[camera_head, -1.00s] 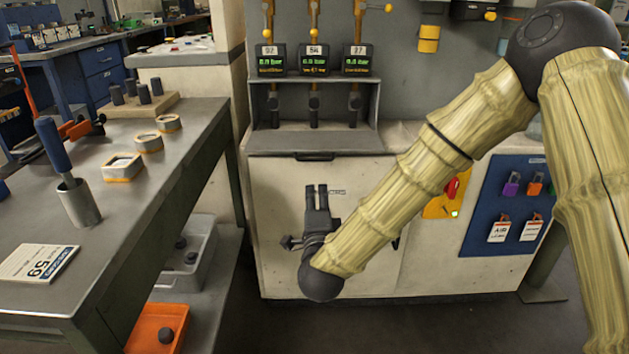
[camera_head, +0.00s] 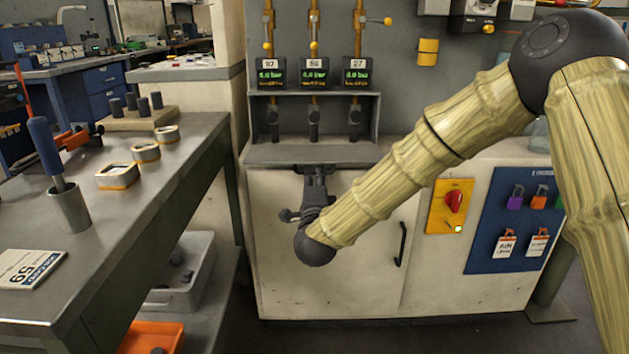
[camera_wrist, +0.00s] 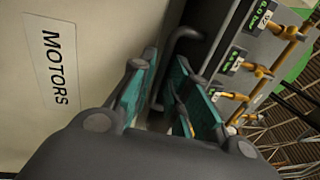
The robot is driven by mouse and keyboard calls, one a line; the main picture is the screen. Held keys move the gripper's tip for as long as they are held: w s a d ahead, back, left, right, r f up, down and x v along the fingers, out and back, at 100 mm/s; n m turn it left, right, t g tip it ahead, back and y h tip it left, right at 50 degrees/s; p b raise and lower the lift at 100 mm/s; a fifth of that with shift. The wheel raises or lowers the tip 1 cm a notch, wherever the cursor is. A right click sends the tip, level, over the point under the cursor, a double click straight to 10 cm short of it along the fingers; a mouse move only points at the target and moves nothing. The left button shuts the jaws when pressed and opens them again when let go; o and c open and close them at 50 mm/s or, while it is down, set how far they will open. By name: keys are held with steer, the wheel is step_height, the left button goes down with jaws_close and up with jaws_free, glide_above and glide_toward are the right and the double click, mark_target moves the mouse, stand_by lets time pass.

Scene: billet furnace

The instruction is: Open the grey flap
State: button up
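The grey flap (camera_head: 270,153) is a flat panel below three gauges on the cream cabinet, and it looks closed. A dark bar handle (camera_head: 300,169) sits at its front edge. My gripper (camera_head: 315,178) points up at this handle from below, in front of the cabinet door. In the wrist view my gripper's teal-padded fingers (camera_wrist: 166,88) stand apart, with the curved handle (camera_wrist: 178,42) at or just beyond their tips. I cannot tell whether they touch it. The flap's dark grey surface (camera_wrist: 212,22) also shows there.
The cabinet door (camera_head: 280,250) is behind my gripper; a MOTORS label (camera_wrist: 55,60) shows close beside it. A yellow panel with a red switch (camera_head: 453,203) and a blue lock board (camera_head: 510,220) are on the right. A metal workbench (camera_head: 130,215) stands on the left.

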mark_target(315, 159)
steer(key=shift+w+r, duration=0.1)
steer(key=shift+w, duration=0.35)
jaws_close()
steer(key=shift+a, duration=0.1)
steer(key=shift+r+g+p, duration=0.3)
steer(key=shift+r+p, duration=0.35)
steer(key=shift+p, duration=0.5)
steer(key=r+p, duration=0.1)
steer(key=p, duration=0.1)
steer(key=g+p, duration=0.1)
steer(key=p, duration=0.1)
steer(key=shift+s+r+p, duration=0.2)
steer(key=shift+r+p, duration=0.15)
steer(key=shift+f, duration=0.1)
